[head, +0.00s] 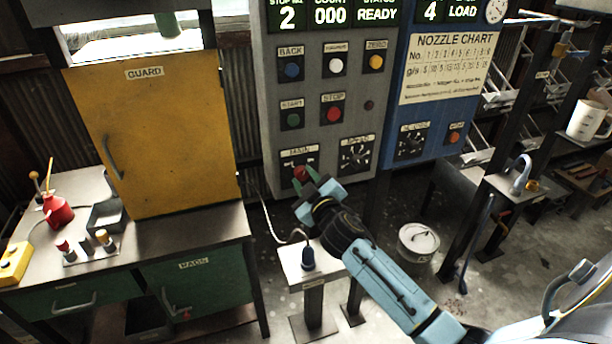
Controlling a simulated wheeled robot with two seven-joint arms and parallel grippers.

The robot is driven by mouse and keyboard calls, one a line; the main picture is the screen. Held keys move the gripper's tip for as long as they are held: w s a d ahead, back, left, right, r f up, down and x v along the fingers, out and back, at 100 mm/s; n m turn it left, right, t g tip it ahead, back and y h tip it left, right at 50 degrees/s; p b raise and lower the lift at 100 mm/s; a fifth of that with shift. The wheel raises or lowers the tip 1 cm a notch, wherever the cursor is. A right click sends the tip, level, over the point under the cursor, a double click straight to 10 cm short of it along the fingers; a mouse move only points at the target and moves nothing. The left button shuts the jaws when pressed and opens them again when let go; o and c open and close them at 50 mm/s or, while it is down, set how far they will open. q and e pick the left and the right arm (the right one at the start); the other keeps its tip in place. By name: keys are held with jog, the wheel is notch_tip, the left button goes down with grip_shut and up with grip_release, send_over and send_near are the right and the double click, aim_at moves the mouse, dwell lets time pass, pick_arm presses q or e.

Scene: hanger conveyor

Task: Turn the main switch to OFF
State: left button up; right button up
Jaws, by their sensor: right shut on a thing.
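The main switch (300,173) is a red knob under the MAIN label on the lower left of the grey control panel (347,107). My right gripper (306,179) is at the knob, shut on it, with its fingers around the red part. The gripper and wrist cover part of the switch plate, so the knob's exact angle and the position marks cannot be read. The panel display above reads READY. My left gripper is not in view.
A yellow guard door (150,140) stands left of the panel above a workbench (200,240). A small pedestal (305,262) stands below my right wrist. A lidded bucket (418,240) is on the floor. Other knobs and buttons sit close around the switch.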

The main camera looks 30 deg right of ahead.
jog(key=n+p, duration=0.2)
jog(key=n, duration=0.4)
jog(key=shift+a, duration=0.1)
jog(key=n+p, duration=0.1)
jog(key=n, duration=0.5)
jog(key=shift+g+h+p, duration=0.3)
jog(key=shift+h+p, duration=0.05)
jog(key=shift+h, duration=0.05)
jog(key=shift+f, duration=0.1)
jog(key=o, duration=1)
jog(key=b+v, duration=0.1)
jog(key=v, duration=1.2)
jog(key=shift+s, duration=0.2)
